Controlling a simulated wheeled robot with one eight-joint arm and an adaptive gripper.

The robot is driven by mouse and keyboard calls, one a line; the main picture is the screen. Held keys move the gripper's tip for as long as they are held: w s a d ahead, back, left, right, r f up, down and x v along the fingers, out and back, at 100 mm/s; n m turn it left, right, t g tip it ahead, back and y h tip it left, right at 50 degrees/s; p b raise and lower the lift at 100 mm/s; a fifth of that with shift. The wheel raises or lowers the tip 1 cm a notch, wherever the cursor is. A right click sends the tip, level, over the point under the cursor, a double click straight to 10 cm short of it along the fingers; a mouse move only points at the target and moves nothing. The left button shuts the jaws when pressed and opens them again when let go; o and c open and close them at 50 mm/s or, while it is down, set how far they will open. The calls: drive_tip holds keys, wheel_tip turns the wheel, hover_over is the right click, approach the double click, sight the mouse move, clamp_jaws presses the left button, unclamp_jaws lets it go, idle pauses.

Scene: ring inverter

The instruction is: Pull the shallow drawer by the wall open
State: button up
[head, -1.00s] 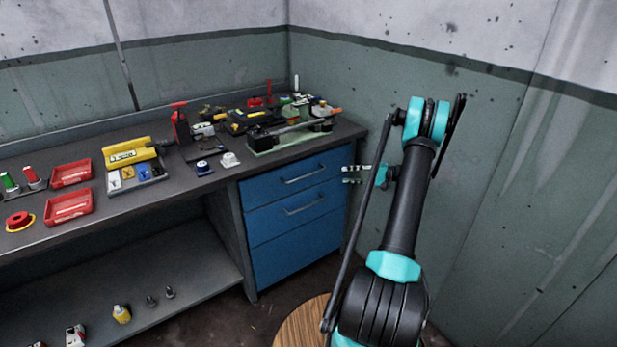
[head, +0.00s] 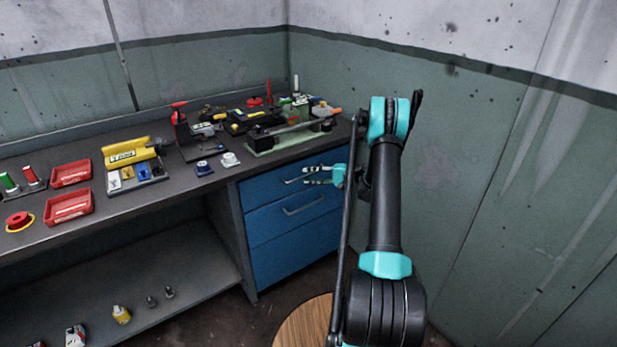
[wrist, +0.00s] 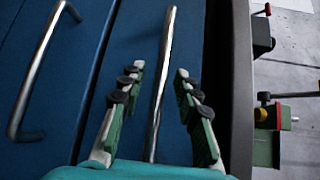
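The blue top drawer (head: 262,192) is the shallow one under the worktop, in the unit near the right wall. It looks closed. Its silver bar handle (wrist: 161,85) runs between my gripper's fingers in the wrist view. My gripper (head: 312,176) is in front of this drawer's right part in the head view and covers much of the handle. In the wrist view my gripper (wrist: 158,76) is open. Its green fingers stand on both sides of the bar, with gaps visible, so it does not grip the bar.
A lower blue drawer with its own handle (head: 304,205) is just below; that handle also shows in the wrist view (wrist: 38,75). The worktop (head: 215,180) above holds tools and red trays (head: 69,207). The green wall (head: 440,180) is close on the right.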

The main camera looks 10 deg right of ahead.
drive_tip(key=shift+w+a, duration=0.1)
drive_tip(key=shift+a, duration=0.35)
clamp_jaws()
